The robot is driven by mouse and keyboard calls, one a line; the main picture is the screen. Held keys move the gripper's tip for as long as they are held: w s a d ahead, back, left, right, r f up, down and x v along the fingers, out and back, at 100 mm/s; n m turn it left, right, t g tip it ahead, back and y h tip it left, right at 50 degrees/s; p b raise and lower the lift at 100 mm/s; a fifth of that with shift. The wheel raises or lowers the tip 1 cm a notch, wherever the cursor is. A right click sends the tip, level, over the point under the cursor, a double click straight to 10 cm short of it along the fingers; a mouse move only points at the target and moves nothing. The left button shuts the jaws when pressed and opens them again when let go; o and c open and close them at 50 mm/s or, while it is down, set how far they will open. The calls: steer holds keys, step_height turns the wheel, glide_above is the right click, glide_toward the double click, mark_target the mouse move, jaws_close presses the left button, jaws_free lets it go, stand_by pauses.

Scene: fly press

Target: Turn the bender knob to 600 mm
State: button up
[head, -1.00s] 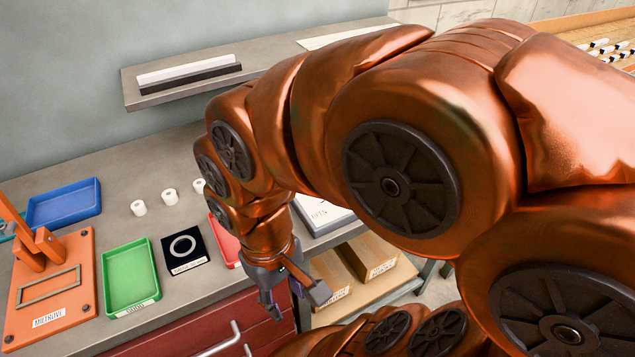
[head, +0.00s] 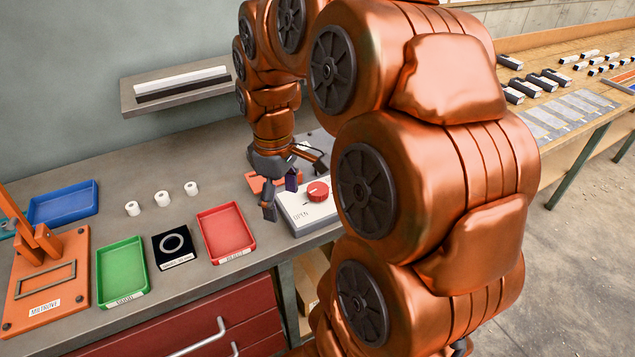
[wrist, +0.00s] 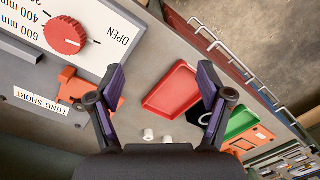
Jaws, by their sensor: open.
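The bender knob (head: 317,190) is red and round with a ridged rim. It sits on a white panel (head: 292,212) lettered OPEN, on the bench to the right of my gripper. In the wrist view the knob (wrist: 65,38) is at the upper left, with OPEN on one side and 600 mm and 400 mm on the other. A light mark on its face appears to lie towards OPEN, but it is small. My gripper (head: 281,196) is open and empty, beside the panel and apart from the knob. Its two fingers (wrist: 162,75) show in the wrist view.
An orange part (wrist: 78,85) and a LONG SHORT label (wrist: 40,101) are beside the panel. A red tray (head: 226,231), a green tray (head: 122,268) and a black pad with a ring (head: 173,247) lie to the left. A wall shelf (head: 178,95) is behind.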

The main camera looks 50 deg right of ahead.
steer(key=n, duration=0.1)
glide_above(318, 188)
steer(key=shift+a+r+t, duration=0.2)
steer(key=shift+a+t, duration=0.1)
steer(key=shift+d+f+p, duration=0.1)
steer(key=shift+d+p, duration=0.2)
steer(key=shift+a+f+p, duration=0.1)
steer(key=shift+f+p, duration=1)
steer(key=shift+f, duration=2.7)
steer(key=c, duration=1.2)
steer(key=shift+o, duration=0.2)
steer(key=shift+f+b, duration=0.1)
steer(key=shift+b, duration=0.2)
